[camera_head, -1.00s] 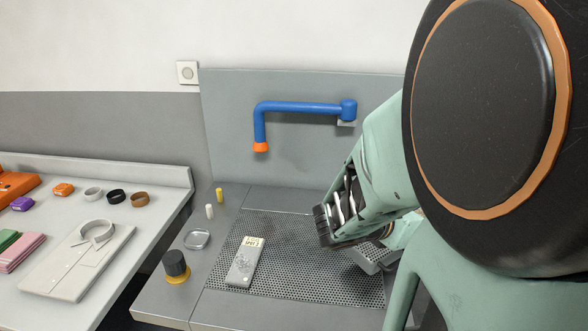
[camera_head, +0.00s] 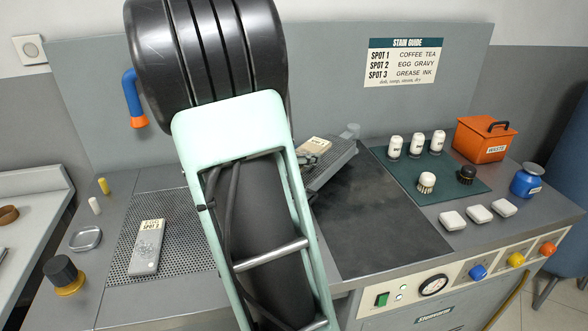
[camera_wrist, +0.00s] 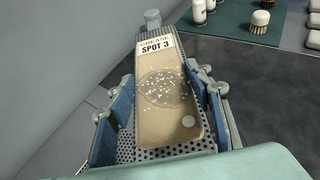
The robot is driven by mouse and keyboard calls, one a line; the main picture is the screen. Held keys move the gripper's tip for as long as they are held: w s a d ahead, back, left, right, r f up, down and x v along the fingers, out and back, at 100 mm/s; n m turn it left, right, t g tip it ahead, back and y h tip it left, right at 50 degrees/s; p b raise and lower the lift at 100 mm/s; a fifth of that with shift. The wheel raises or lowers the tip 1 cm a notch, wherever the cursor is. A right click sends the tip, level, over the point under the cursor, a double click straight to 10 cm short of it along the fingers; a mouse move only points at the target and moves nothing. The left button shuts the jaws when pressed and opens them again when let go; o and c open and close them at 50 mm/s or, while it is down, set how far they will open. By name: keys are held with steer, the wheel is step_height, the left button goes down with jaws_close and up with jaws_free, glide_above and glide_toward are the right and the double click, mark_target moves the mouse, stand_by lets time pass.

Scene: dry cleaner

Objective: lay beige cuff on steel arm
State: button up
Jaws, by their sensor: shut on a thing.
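The beige cuff (camera_wrist: 165,100) fills the middle of the wrist view, with a "GREASE SPOT 3" label at its far end and a speckled stain. My gripper (camera_wrist: 165,92) has one blue-padded finger along each long side of it, shut on it. The perforated steel arm (camera_wrist: 125,145) runs under the cuff, lengthwise with it. Whether the cuff touches it or hovers just above, I cannot tell. In the head view the labelled end of the cuff (camera_head: 315,145) shows over the steel arm (camera_head: 333,169); my own arm hides the rest and most of my gripper.
A grey labelled cuff (camera_head: 147,247) lies on the perforated board (camera_head: 185,260) at left. A blue pipe (camera_head: 131,98) with an orange nozzle hangs behind. Bottles, brushes and an orange waste box (camera_head: 485,140) stand at right. The dark panel (camera_head: 375,220) is clear.

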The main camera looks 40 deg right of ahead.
steer(key=shift+w+f, duration=0.15)
steer(key=shift+f, duration=0.1)
steer(key=shift+w+d+f+b, duration=0.1)
steer(key=shift+w+f+b, duration=0.05)
steer(key=shift+f+b, duration=0.65)
steer(key=shift+w+d+f+b, duration=0.1)
steer(key=shift+f+b, duration=0.55)
steer(key=shift+f, duration=0.25)
steer(key=shift+f, duration=0.3)
steer(key=o, duration=1)
steer(key=shift+r, duration=0.1)
steer(key=shift+a+r, duration=0.25)
steer(key=shift+r, duration=0.1)
steer(key=p+v, duration=0.1)
steer(key=v, duration=1)
steer(key=shift+s+a+r, duration=0.1)
steer(key=shift+s+a, duration=0.1)
steer(key=shift+a, duration=0.05)
